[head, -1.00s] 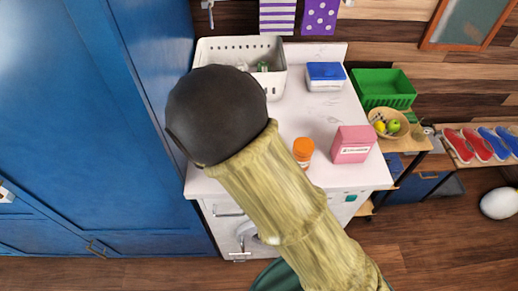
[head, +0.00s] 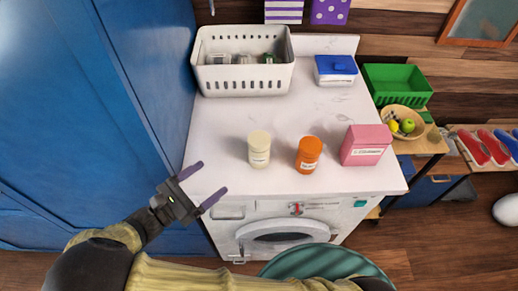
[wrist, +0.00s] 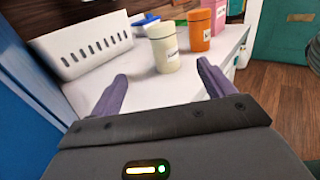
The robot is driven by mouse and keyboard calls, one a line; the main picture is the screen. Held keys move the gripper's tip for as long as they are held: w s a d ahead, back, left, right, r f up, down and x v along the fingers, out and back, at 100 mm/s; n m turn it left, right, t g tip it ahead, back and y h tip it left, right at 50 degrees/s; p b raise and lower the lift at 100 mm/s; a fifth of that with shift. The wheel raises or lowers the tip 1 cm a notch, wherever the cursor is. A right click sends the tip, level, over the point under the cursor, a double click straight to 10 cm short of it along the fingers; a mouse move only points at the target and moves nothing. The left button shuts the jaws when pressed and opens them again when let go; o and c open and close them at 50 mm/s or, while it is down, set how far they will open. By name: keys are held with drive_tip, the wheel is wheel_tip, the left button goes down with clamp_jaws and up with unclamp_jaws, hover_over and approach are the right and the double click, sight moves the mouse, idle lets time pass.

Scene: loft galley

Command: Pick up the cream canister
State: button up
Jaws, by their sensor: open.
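The cream canister (head: 259,149) stands upright on the white counter (head: 222,133) above the washing machine, near the front edge. It also shows in the wrist view (wrist: 164,49), ahead of my fingers and roughly between them. My gripper (head: 208,184) is open and empty, left of the canister and by the counter's front left corner. In the wrist view its two purple fingers (wrist: 160,88) point toward the counter, apart from the canister.
An orange canister (head: 308,155) and a pink box (head: 366,145) stand right of the cream canister. A white basket (head: 243,82) and a blue-lidded tub (head: 335,70) are behind. A blue cabinet (head: 75,120) rises at the left. The middle of the counter is clear.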

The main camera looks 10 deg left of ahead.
sight(250, 152)
drive_tip(key=p+x, duration=0.2)
drive_tip(key=x, duration=0.9)
drive_tip(key=shift+w+d+r, duration=0.1)
drive_tip(key=shift+w, duration=0.1)
drive_tip(key=shift+w+d, duration=0.25)
drive_tip(key=shift+w, duration=0.1)
drive_tip(key=p+x, duration=0.1)
drive_tip(key=x, duration=0.1)
drive_tip(key=p+x, duration=0.1)
drive_tip(key=x, duration=0.1)
drive_tip(key=shift+w+d+f, duration=0.2)
drive_tip(key=shift+d+f, duration=0.05)
drive_tip(key=shift+d, duration=0.2)
drive_tip(key=shift+w+d+f, duration=0.1)
drive_tip(key=shift+w, duration=0.05)
drive_tip(key=shift+w+d, duration=0.1)
drive_tip(key=shift+w, duration=0.05)
